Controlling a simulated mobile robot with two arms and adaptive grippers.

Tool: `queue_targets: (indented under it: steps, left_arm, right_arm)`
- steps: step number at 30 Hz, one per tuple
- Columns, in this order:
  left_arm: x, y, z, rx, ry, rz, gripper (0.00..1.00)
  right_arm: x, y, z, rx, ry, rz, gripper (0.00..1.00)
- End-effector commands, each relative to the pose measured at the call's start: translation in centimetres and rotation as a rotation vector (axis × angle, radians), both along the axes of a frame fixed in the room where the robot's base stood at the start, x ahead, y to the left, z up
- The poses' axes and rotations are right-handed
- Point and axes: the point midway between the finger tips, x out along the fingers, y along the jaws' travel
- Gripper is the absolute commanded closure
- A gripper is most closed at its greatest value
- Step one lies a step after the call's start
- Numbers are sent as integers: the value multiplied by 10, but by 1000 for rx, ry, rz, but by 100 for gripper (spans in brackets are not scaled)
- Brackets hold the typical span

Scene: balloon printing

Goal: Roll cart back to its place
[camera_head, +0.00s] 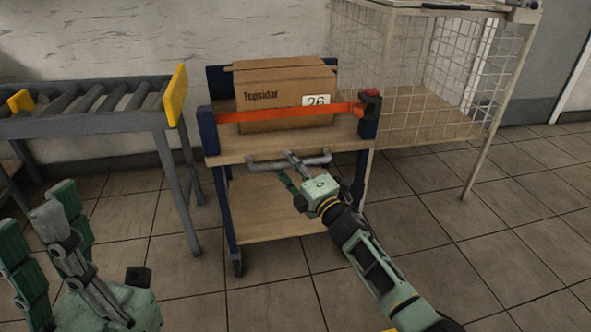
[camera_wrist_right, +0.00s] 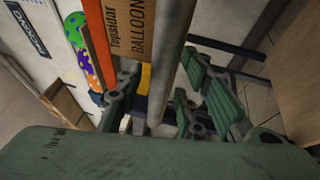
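The cart (camera_head: 222,150) has dark blue posts and wooden shelves, and stands against the wall. A grey bar handle (camera_head: 262,164) runs along its front; it also shows in the right wrist view (camera_wrist_right: 168,62). My right gripper (camera_head: 291,171) reaches the handle from the front right. In the wrist view its fingers (camera_wrist_right: 160,98) lie on either side of the bar, with a small gap beside it, so it looks open around the handle. My left gripper (camera_head: 42,232) is open and empty at the lower left, away from the cart.
A cardboard box (camera_head: 280,85) sits on the cart's top shelf behind an orange strap (camera_head: 285,113). A roller conveyor (camera_head: 90,123) with yellow end plates stands close on the left. A white wire cage (camera_head: 425,110) stands close on the right. The tiled floor in front is clear.

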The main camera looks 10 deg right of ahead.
Motion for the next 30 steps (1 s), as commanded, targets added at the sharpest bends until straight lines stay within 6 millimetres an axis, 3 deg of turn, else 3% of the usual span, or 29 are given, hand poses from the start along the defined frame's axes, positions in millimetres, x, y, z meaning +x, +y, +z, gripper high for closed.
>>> queue_targets:
  steps: [5, 18, 24, 30]
  left_arm:
    - [0, 0, 0, -1, 1, -1, 100]
    - [0, 0, -1, 1, 3, -1, 100]
    - [0, 0, -1, 1, 3, -2, 100]
    - [0, 0, -1, 1, 3, -2, 100]
  right_arm:
    - [-15, -8, -5, -2, 1, 0, 66]
    - [-89, -41, -20, 1, 4, 0, 66]
    - [-104, -48, -22, 1, 2, 1, 66]
    - [-105, -49, -22, 1, 0, 0, 66]
